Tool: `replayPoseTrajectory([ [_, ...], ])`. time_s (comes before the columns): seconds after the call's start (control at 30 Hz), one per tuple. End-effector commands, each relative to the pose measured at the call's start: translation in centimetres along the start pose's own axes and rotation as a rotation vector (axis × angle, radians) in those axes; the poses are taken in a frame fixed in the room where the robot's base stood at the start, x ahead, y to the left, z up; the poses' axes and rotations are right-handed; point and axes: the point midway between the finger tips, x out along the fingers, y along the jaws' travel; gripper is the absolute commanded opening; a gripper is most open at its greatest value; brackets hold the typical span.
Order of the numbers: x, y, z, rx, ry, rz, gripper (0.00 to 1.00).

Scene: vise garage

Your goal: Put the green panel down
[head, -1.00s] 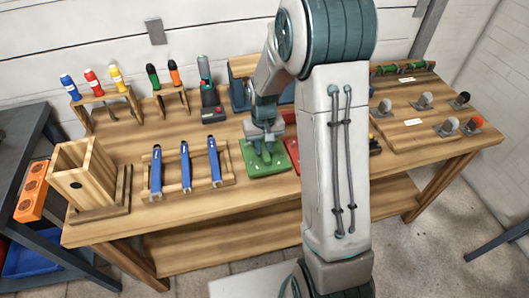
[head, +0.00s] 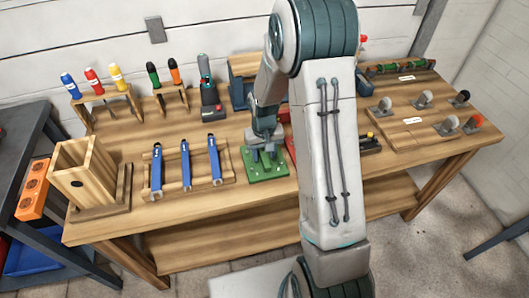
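The green panel (head: 266,175) is a flat square plate with small light marks near its corners. It is at the bench's front middle, and I cannot tell whether it rests on the top or hangs just above it. My gripper (head: 264,154) points down over the panel's middle, its fingers at or just above the surface. The gripper hides the panel's centre, so I cannot tell whether the fingers grip something there.
A rack with blue-handled tools (head: 185,163) stands left of the panel. A red item (head: 291,150) shows just right of it, mostly behind my arm. A wooden box (head: 85,175) is at the left end. The wooden bench (head: 215,208) has a bare front strip.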

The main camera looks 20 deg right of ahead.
Motion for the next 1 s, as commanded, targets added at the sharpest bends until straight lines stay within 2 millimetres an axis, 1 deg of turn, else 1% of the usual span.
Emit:
replayPoseTrajectory([
  [0.13, -0.2, 0.0, 0.0, 0.000, 0.000, 0.000, 0.41],
  [0.27, -1.1, 0.0, -0.1, 0.000, 0.004, 0.000, 0.41],
  [0.37, -2.7, 0.0, -0.2, 0.001, 0.006, 0.000, 0.41],
  [0.6, -7.8, 0.0, -0.1, 0.000, 0.007, 0.001, 0.41],
  [0.7, -9.7, 0.0, -0.1, 0.000, 0.006, 0.000, 0.41],
  [0.8, -11.1, 0.0, -0.1, 0.000, 0.004, 0.000, 0.41],
  [1.0, -12.8, 0.0, 0.4, 0.000, 0.008, 0.001, 0.41],
])
